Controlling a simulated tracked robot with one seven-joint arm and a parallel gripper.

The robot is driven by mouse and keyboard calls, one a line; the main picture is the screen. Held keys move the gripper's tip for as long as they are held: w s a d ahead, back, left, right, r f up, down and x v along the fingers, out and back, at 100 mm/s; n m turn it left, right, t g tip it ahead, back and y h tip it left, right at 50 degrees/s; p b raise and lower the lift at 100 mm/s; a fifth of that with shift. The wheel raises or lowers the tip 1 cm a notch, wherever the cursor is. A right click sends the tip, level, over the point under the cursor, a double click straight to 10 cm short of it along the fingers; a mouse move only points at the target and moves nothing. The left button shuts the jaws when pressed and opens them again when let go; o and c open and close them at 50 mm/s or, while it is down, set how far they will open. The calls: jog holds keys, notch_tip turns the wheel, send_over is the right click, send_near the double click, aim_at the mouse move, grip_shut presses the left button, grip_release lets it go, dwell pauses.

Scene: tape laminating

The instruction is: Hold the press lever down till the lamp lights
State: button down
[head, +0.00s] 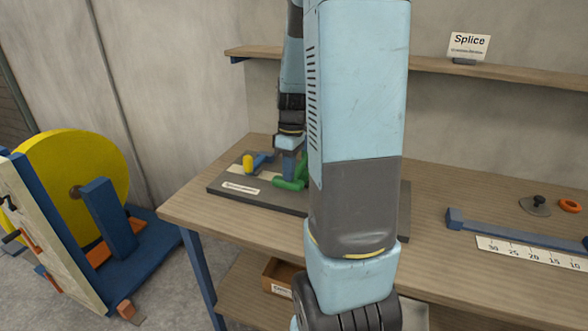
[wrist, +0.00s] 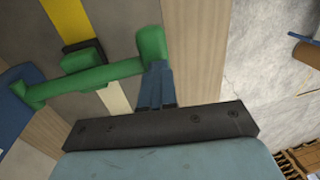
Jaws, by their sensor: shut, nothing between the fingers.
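The green press lever (wrist: 95,80) runs across the wrist view, with a thicker cross piece near its middle. In the head view part of the green press (head: 290,183) shows on a dark board (head: 222,186), the rest hidden by my arm. My gripper (wrist: 155,68) is shut and empty, its blue fingertips at the right end of the green bar. I cannot tell whether they touch it. In the head view my gripper (head: 288,172) points down over the board. A yellow rounded piece (head: 248,162) stands beside a blue one; I cannot tell whether it is the lamp.
The board lies on a wooden bench (head: 440,245). A blue bar and a white ruler (head: 525,253) lie at right, near a black-knobbed disc (head: 535,204) and an orange ring (head: 570,206). A shelf with a "Splice" sign (head: 468,46) hangs behind. A yellow wheel (head: 85,165) stands left.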

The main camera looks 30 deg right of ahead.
jog(key=shift+s+a+f, duration=0.25)
jog(key=shift+s+f, duration=0.15)
jog(key=shift+f, duration=0.05)
jog(key=shift+w+r, duration=0.1)
jog(key=shift+r, duration=0.1)
notch_tip(320, 180, up, 14)
jog(key=shift+w+d+r, duration=0.2)
jog(key=shift+w, duration=0.05)
jog(key=shift+a, duration=0.1)
dwell(0.6)
jog(key=s+a+r+m+t, duration=0.2)
jog(key=s+a+m+t, duration=0.1)
jog(key=s+a, duration=0.4)
jog(key=s+a+r+m+t+h, duration=0.1)
jog(key=s+a+r+m+t, duration=0.1)
jog(key=s+a, duration=0.5)
jog(key=shift+s+m+t+h, duration=0.2)
jog(key=shift+m+t+h, duration=0.1)
jog(key=shift+m+t, duration=0.65)
